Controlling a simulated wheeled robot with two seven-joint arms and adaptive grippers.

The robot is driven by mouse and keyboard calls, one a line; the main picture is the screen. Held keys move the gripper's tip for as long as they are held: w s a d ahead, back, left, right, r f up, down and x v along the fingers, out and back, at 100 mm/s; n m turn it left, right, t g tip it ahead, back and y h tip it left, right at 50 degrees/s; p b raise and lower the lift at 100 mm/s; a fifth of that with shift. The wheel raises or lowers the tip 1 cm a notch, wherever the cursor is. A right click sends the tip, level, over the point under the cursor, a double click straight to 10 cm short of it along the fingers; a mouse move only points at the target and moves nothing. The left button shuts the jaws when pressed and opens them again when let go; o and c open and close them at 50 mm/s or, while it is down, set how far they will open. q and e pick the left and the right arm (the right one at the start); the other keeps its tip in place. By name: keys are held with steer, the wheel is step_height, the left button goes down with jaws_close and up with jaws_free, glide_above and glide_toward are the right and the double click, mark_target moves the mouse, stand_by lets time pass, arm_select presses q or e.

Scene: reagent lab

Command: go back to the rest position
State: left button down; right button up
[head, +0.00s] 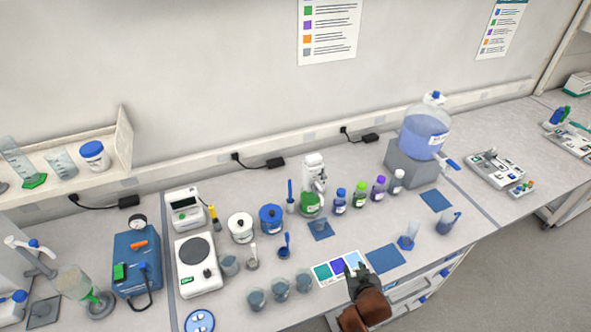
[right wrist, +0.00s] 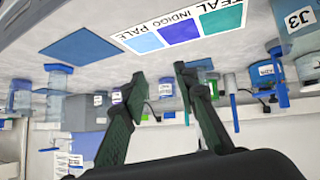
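My right gripper (head: 356,270) is over the front edge of the bench, by the colour card (head: 326,271) with its teal, indigo and pale fields. In the right wrist view my right gripper (right wrist: 160,78) has its two fingers apart, with nothing between them. That view looks upside down, and the colour card (right wrist: 180,30) lies beyond the fingertips. My left gripper is in neither view.
A blue mat (head: 385,259) lies right of my right gripper. Several beakers, including one nearby (head: 303,281), stand to its left. A balance (head: 197,264), reagent bottles (head: 360,194) and a large blue carboy (head: 424,132) stand on the bench (head: 480,222).

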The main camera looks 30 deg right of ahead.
steer(key=s+a+f+n+g+y, duration=0.45)
steer(key=s+a, duration=0.35)
steer(key=s, duration=0.3)
steer(key=s+a+f+g+b, duration=0.15)
steer(key=f+b, duration=0.25)
steer(key=f, duration=1.6)
steer(key=s+a+f+b, duration=0.1)
steer(key=s+f+b, duration=0.15)
steer(key=f, duration=1.65)
steer(key=s+f+g+b, duration=0.1)
steer(key=s+f+b, duration=0.5)
steer(key=s+f, duration=1.2)
step_height(320, 180, down, 4)
steer(key=shift+d+r+g, duration=0.15)
steer(key=shift+d+g, duration=0.05)
steer(key=shift+g, duration=0.1)
